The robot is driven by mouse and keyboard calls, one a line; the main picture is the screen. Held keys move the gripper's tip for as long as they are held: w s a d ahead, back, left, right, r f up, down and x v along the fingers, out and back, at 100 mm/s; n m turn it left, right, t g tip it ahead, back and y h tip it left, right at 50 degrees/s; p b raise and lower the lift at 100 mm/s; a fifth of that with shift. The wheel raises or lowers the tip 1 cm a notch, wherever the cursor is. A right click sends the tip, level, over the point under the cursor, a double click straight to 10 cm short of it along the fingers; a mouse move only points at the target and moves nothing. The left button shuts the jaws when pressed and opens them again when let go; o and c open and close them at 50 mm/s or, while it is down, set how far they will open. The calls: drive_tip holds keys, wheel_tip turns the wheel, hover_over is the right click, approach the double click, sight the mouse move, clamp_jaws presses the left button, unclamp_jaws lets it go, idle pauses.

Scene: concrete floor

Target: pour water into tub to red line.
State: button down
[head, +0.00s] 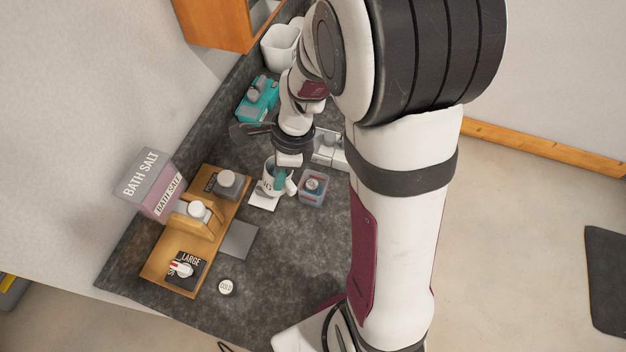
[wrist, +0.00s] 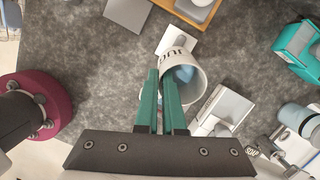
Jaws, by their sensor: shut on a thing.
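A white jug (wrist: 187,75) with dark lettering is in my gripper (wrist: 163,85), with blue water (wrist: 184,74) visible inside. The two green fingers are shut on the jug's near side. In the head view the jug (head: 268,186) is just left of the clear tub, above or on a white card (head: 263,203); I cannot tell whether it touches the card. The clear tub (head: 314,200) has a reddish band around it and a grey round thing in or behind it. The exact line and level are too small to read. In the wrist view the tub is mostly or wholly hidden by my gripper.
A grey square (head: 239,240) and a round "COLD" disc (head: 226,287) lie nearby. A teal device (head: 258,98) and white fixture (head: 328,148) stand behind.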

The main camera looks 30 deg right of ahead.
sight(289, 179)
drive_tip(key=shift+s+d+y, duration=0.2)
drive_tip(key=shift+d+y, duration=0.5)
drive_tip(key=shift+s+d+r+t+y, duration=0.2)
drive_tip(key=shift+d+r+t+y, duration=0.1)
drive_tip(key=shift+d+r+y, duration=0.15)
drive_tip(key=shift+s+d+r+t+y, duration=0.15)
drive_tip(key=shift+d+r+t+y, duration=0.2)
drive_tip(key=shift+d+y, duration=0.1)
drive_tip(key=shift+s+d+f+t+y, duration=0.1)
drive_tip(key=shift+s+d+t+y, duration=0.1)
drive_tip(key=shift+d+y, duration=0.3)
drive_tip(key=shift+s+d+f+t+y, duration=0.15)
drive_tip(key=shift+d+y, duration=0.25)
drive_tip(key=shift+y, duration=0.2)
drive_tip(key=shift+d+f+y, duration=0.15)
drive_tip(key=shift+y, duration=0.15)
drive_tip(key=shift+s+d+f+t+y, duration=0.15)
drive_tip(key=shift+f+t+y, duration=0.25)
drive_tip(key=shift+f+y, duration=0.4)
idle(1.0)
drive_tip(key=shift+d+r+t+y, duration=0.25)
drive_tip(key=shift+t+y, duration=0.05)
drive_tip(key=shift+y, duration=0.6)
idle(1.6)
drive_tip(key=shift+f, duration=0.2)
idle(0.5)
